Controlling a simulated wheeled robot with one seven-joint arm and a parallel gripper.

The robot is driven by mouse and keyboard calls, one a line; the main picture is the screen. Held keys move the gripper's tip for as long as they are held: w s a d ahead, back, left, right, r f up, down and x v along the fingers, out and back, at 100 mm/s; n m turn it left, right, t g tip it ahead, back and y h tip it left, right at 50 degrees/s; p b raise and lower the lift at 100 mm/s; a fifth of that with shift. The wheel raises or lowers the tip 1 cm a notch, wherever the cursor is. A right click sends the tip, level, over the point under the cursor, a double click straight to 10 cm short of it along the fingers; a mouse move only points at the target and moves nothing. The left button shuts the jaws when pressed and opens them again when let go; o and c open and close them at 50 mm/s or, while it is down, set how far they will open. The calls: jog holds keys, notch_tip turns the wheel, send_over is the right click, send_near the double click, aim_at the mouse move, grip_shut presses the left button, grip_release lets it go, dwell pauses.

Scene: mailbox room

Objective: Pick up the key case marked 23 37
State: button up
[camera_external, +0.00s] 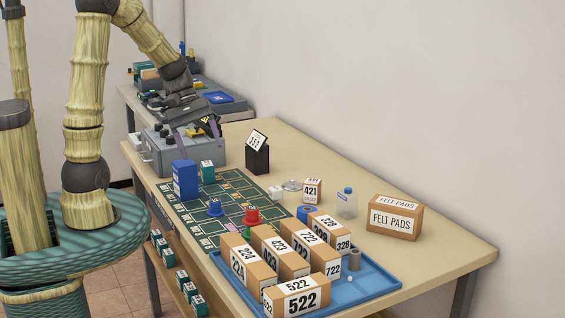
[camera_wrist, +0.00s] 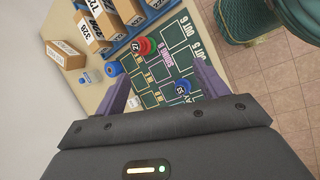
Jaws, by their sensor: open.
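I cannot make out the marking 23 37 on anything in view, so I cannot say which thing is the key case. A small teal box (camera_external: 207,172) with a white label stands on the green mat (camera_external: 228,192), beside a taller blue box (camera_external: 185,180). Several similar teal boxes (camera_external: 182,277) sit on the shelf below the tabletop; their labels are too small to read. My gripper (camera_external: 200,134) is open over the grey metal box at the table's far end. In the wrist view my gripper (camera_wrist: 162,67) has its two purple fingers apart with nothing held between them.
A blue tray (camera_external: 375,287) of numbered cartons fills the near end. Red (camera_external: 251,216) and blue (camera_external: 215,207) round pieces stand on the mat. A black sign holder (camera_external: 257,158), clear bottle (camera_external: 347,203) and FELT PADS carton (camera_external: 395,218) stand toward the wall. The grey box (camera_external: 165,153) is close under my gripper.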

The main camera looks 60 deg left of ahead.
aim_at(201, 167)
jog(key=w+a+n+t+h+b, duration=0.2)
jog(key=a+n+t+h+b, duration=0.15)
jog(key=a+n+t, duration=0.7)
jog(key=s+a+r+n+t+y+b, duration=0.25)
jog(key=s+a+n, duration=0.2)
jog(key=a, duration=0.65)
jog(key=s+a+r+n+t+y+b, duration=0.1)
jog(key=s+a+r+n+t+y, duration=0.25)
jog(key=a, duration=0.65)
jog(key=shift+n+g+h, duration=0.35)
jog(key=shift+n+h, duration=0.1)
jog(key=shift+n, duration=0.2)
notch_tip(201, 167, down, 25)
jog(key=shift+f+p, duration=0.1)
jog(key=shift+p, duration=0.25)
jog(key=shift+w, duration=0.1)
jog(key=w, duration=0.4)
jog(key=w+d+p, duration=0.1)
jog(key=w, duration=0.3)
jog(key=w+d, duration=0.1)
jog(key=w, duration=0.2)
jog(key=shift+w+d+p, duration=0.2)
jog(key=shift+w+p, duration=0.15)
jog(key=shift+w, duration=0.05)
